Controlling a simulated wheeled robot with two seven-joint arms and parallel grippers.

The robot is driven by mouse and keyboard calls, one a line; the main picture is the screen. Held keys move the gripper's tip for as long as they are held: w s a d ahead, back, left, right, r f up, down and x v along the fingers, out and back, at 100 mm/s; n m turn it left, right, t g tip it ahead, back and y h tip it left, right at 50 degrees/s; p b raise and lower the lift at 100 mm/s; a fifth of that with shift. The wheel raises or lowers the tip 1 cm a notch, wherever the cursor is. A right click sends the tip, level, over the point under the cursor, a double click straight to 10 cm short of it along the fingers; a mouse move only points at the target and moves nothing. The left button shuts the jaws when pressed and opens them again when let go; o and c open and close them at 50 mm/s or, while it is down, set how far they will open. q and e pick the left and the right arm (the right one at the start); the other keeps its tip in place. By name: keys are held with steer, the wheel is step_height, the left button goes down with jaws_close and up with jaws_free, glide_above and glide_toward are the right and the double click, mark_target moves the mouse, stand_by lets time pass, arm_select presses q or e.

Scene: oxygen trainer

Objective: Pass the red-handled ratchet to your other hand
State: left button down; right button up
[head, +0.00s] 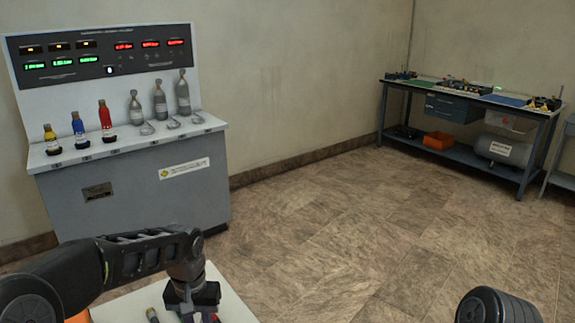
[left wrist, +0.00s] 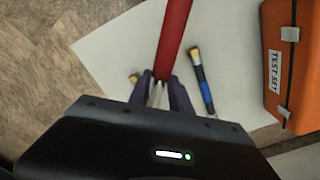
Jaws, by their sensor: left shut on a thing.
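The red-handled ratchet (left wrist: 175,32) shows in the left wrist view as a long red handle running up from between my fingers. My left gripper (left wrist: 162,88) is shut on it above a white surface (left wrist: 115,50). The ratchet's other end is hidden. In the head view my left gripper (head: 193,300) is at the bottom edge over the same white top (head: 228,294), and the ratchet is hard to make out there. Only a rounded dark part of my right arm shows at the bottom right; its gripper is out of frame.
A blue-handled tool (left wrist: 202,82) lies on the white surface beside an orange case (left wrist: 296,60). A small yellowish tip (left wrist: 134,77) shows left of my fingers. A grey console (head: 135,185) with several bottles stands at left. A workbench (head: 465,95) stands far right. Open floor lies between.

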arm_select(q)
steer(key=shift+d, duration=0.1)
steer(key=d+r+m, duration=0.2)
steer(key=d+m, duration=0.5)
steer(key=d, duration=0.1)
steer(key=d+r+m, duration=0.3)
steer(key=d+m, duration=0.5)
steer(key=d, duration=0.1)
steer(key=shift+s+r, duration=0.2)
arm_select(e)
steer(key=shift+o, duration=0.5)
